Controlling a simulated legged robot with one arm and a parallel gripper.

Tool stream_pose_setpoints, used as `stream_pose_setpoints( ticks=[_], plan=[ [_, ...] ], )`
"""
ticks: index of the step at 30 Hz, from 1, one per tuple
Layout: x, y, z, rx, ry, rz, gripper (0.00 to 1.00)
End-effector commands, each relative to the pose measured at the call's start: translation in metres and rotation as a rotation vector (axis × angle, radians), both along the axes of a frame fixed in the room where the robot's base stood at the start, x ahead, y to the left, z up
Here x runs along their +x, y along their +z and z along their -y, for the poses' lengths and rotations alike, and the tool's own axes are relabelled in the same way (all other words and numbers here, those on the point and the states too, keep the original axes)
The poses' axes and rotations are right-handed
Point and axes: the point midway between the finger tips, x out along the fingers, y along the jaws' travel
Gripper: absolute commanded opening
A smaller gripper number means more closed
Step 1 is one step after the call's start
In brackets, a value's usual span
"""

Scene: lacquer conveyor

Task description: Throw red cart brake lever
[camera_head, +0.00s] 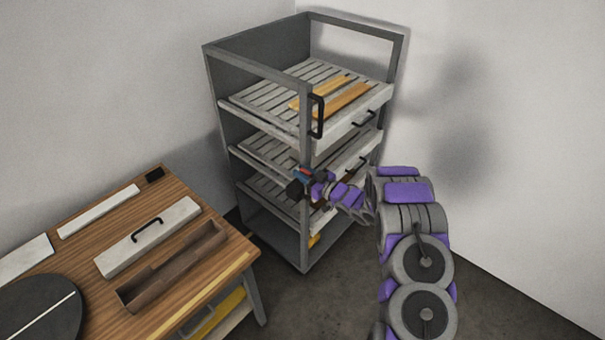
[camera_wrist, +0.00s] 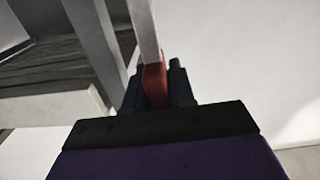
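A grey rack cart (camera_head: 303,150) with slatted shelves stands in the room corner. The red brake lever (camera_head: 304,172) shows as a small red piece at the cart's near corner post, about mid-height. My gripper (camera_head: 298,186) is at that post, right by the lever. In the wrist view, the red lever (camera_wrist: 155,86) stands between the two dark fingers of my gripper (camera_wrist: 158,92), with no clear gap on either side. The fingers appear shut on it. The lever's lower part is hidden by the gripper's body.
Orange-brown boards (camera_head: 345,99) lie on the cart's top shelf. A black handle (camera_head: 317,115) is on the near post above my gripper. A wooden workbench (camera_head: 205,215) with a long tray and a white lidded piece stands at the left. Bare floor lies at right.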

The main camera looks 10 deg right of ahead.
Motion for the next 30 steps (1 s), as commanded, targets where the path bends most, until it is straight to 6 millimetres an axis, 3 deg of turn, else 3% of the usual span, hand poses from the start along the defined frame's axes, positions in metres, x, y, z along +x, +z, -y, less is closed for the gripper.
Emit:
stream_pose_setpoints(
  ticks=[6, 17, 30],
  plan=[
    [0.0, 0.0, 0.0, -0.001, 0.0, -0.001, 0.43],
    [-0.008, -0.001, 0.007, 0.0, -0.002, -0.003, 0.43],
    [-0.081, -0.001, 0.061, -0.001, -0.004, -0.005, 0.43]
  ],
)
